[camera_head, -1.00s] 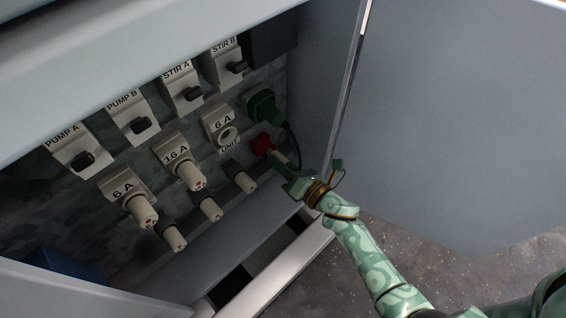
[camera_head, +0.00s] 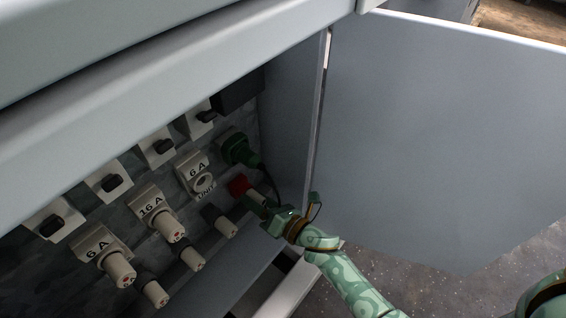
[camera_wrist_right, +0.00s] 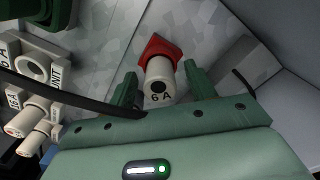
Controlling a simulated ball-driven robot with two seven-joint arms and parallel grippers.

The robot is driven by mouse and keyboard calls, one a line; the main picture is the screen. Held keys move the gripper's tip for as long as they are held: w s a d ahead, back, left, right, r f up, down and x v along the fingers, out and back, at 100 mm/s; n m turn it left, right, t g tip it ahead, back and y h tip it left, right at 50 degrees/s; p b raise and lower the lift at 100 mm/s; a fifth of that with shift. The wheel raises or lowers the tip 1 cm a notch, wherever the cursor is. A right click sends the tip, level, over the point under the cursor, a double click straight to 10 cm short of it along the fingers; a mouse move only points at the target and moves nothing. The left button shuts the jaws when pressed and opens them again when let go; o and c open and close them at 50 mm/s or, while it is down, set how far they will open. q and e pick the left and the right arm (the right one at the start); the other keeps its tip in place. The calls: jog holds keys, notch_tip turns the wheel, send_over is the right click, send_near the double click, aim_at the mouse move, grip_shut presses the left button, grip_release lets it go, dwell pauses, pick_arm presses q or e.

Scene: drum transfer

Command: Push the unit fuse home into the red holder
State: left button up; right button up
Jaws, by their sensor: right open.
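The red holder (camera_head: 238,186) is on the back wall of the cabinet, at the lower right of the panel. It also shows in the right wrist view (camera_wrist_right: 154,47). The unit fuse (camera_wrist_right: 160,78), a pale cylinder marked 6 A on its end, stands in the red holder and points out toward my right wrist. My right gripper (camera_head: 258,204) is open in front of the holder. In the wrist view its two green fingers (camera_wrist_right: 160,82) lie on either side of the fuse, with a gap at each side. How deep the fuse sits is unclear. My left gripper is not in view.
A 6 A UNIT socket (camera_head: 203,183) with an empty round opening is left of the holder. A green plug (camera_head: 236,148) with a dark cable (camera_wrist_right: 75,101) is above. The cable passes close to my gripper. The cabinet door (camera_head: 440,130) stands open at right.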

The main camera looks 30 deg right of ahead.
jog(key=shift+s+d, duration=0.1)
jog(key=shift+s, duration=0.15)
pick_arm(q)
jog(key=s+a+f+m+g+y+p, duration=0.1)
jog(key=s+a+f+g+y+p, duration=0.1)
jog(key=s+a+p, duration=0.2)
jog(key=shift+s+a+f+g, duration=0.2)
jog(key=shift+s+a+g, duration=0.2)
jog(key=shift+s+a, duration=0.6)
pick_arm(e)
jog(key=v, duration=1.5)
jog(key=shift+s, duration=0.4)
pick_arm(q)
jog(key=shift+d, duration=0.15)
pick_arm(e)
jog(key=shift+d, duration=0.15)
